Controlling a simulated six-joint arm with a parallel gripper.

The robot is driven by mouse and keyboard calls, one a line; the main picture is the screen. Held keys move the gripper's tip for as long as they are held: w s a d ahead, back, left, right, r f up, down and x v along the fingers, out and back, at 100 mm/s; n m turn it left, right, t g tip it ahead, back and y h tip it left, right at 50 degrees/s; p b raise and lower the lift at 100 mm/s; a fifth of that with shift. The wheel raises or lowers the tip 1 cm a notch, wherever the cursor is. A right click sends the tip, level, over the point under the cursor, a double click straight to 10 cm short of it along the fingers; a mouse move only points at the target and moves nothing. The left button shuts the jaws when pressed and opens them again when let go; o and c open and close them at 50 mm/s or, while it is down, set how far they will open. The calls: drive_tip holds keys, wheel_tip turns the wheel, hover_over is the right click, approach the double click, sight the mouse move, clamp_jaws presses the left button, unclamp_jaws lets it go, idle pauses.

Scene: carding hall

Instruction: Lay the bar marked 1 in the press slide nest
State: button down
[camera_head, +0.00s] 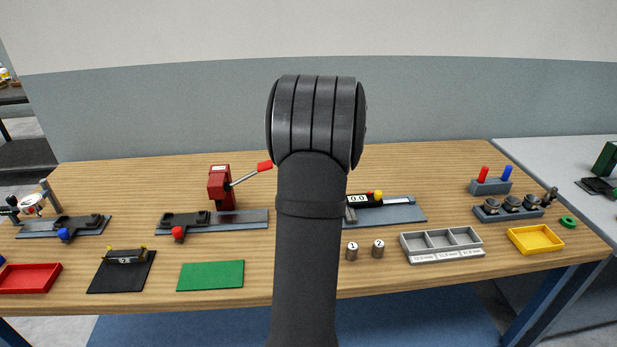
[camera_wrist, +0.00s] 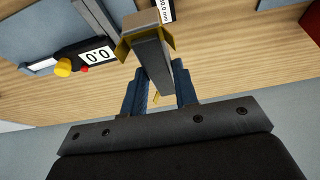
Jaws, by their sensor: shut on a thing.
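My gripper (camera_wrist: 161,95) is hidden behind my arm in the head view. In the wrist view its blue fingers are shut on a dark grey block (camera_wrist: 152,62). Yellow flanges and a brown face show at its far end; I cannot read any mark on it.
A gauge reading 0.0 (camera_wrist: 97,56) lies beside the gripper, also right of my arm in the head view (camera_head: 358,199). A grey compartment tray (camera_head: 404,249), yellow tray (camera_head: 514,241), green mat (camera_head: 211,275) and red tray (camera_head: 30,279) lie along the front.

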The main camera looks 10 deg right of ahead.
drive_tip(key=s+a+f, duration=0.3)
drive_tip(key=s+a, duration=0.1)
drive_tip(key=s+a+f, duration=0.2)
drive_tip(key=s+a, duration=0.2)
drive_tip(key=a, duration=0.1)
drive_tip(key=s+a+f, duration=0.3)
drive_tip(key=s+a, duration=0.1)
drive_tip(key=shift+a+f, duration=0.35)
drive_tip(key=shift+a, duration=0.05)
drive_tip(key=s+a+r+n+y, duration=0.1)
drive_tip(key=s+a+r, duration=0.15)
drive_tip(key=a, duration=0.85)
drive_tip(key=s+a+r+n, duration=0.2)
drive_tip(key=a+r, duration=0.2)
drive_tip(key=a, duration=0.6)
drive_tip(key=s+a+r+n+y, duration=0.1)
drive_tip(key=s+a+r, duration=0.15)
drive_tip(key=a, duration=0.85)
drive_tip(key=shift+n, duration=0.3)
drive_tip(key=a+f, duration=0.2)
drive_tip(key=a, duration=0.1)
drive_tip(key=s+a+f, duration=0.1)
drive_tip(key=a, duration=0.3)
drive_tip(key=s+a+f, duration=0.1)
drive_tip(key=a+f, duration=0.1)
drive_tip(key=a, duration=0.2)
drive_tip(key=shift+s+a+f, duration=0.1)
drive_tip(key=shift+f, duration=0.25)
drive_tip(key=shift+a+f, duration=0.3)
drive_tip(key=shift+f, duration=1.85)
